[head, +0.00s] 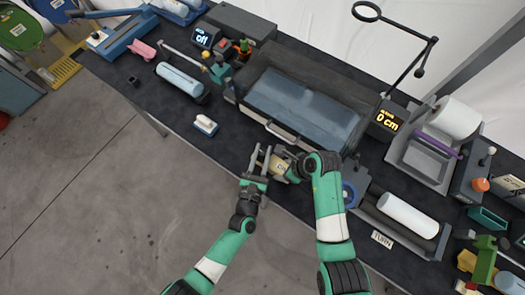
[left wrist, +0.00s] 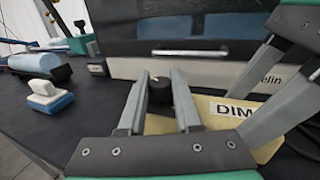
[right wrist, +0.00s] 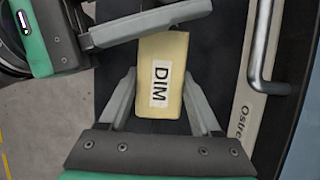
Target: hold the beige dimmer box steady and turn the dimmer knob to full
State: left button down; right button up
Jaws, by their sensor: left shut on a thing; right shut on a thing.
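The beige dimmer box (right wrist: 172,105) with a white DIM label lies near the table's front edge; it also shows in the head view (head: 279,165) and the left wrist view (left wrist: 210,104). My right gripper (right wrist: 166,90) is shut on the box, one finger along each long side. The black dimmer knob (left wrist: 160,93), with a light mark on top, stands at one end of the box. My left gripper (left wrist: 160,78) is shut on the knob, a finger on either side. In the right wrist view, my left gripper hides the knob.
A dark bin with a clear lid and handle (head: 283,131) stands close behind the box. A white and blue block (head: 205,124) lies to the left. A roll in a tray (head: 407,215) lies right.

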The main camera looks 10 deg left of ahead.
pick_arm(q)
jog(key=shift+d+h, duration=0.1)
jog(key=shift+h, duration=0.2)
jog(key=c, duration=0.6)
grip_release()
jog(key=s+a, duration=0.1)
jog(key=s, duration=1.1)
jog(key=shift+a, duration=0.4)
jog(key=shift+w, duration=0.1)
